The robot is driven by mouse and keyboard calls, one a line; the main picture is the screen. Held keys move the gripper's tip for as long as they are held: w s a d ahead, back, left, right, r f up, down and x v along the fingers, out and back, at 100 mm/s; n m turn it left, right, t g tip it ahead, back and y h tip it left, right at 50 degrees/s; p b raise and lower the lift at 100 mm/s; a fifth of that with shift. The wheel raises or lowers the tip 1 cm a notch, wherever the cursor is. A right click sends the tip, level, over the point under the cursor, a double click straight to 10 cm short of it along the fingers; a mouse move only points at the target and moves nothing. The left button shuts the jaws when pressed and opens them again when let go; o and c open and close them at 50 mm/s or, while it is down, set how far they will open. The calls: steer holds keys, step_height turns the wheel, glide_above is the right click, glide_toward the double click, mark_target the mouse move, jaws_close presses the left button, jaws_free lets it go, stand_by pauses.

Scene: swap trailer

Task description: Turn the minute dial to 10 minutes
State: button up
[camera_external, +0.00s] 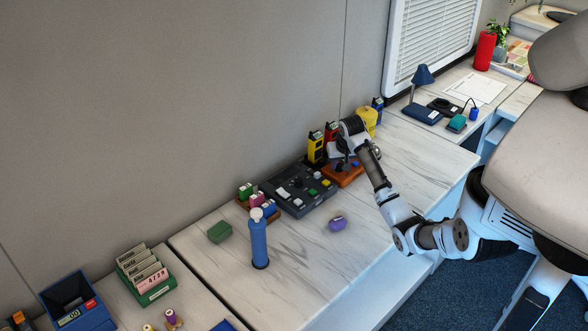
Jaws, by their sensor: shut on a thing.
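My gripper (342,160) points down over an orange box (349,178) on the white table, behind the middle. Its fingers are at a dark part on top of the box, which looks like the dial, and are shut on it. The fingers and wrist hide most of this part. Any minute marks or pointer are too small to read from here, so I cannot tell its setting.
A dark grey control panel (300,190) with coloured buttons sits left of the orange box. Yellow (317,147) and red holders stand behind it. A purple object (337,223) and a blue bottle (259,240) stand in front. The table's front right is clear.

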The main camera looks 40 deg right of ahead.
steer(key=m+p, duration=0.1)
steer(key=m, duration=0.1)
steer(key=m+g+h+p, duration=0.1)
steer(key=m, duration=0.2)
steer(key=shift+w+a+r+m+h, duration=0.1)
steer(key=shift+w+a+m+h, duration=0.05)
steer(key=shift+m+h, duration=0.15)
steer(key=m+g, duration=0.1)
steer(key=m, duration=0.1)
steer(key=m+g+b, duration=0.1)
steer(key=m, duration=0.2)
steer(key=shift+w+m+g+h, duration=0.1)
steer(key=shift+m+g+h, duration=0.2)
steer(key=o, duration=1)
steer(key=p+v, duration=0.1)
steer(key=v, duration=1.2)
steer(key=shift+w+r, duration=0.1)
steer(key=shift+r, duration=0.25)
steer(key=shift+a, duration=0.1)
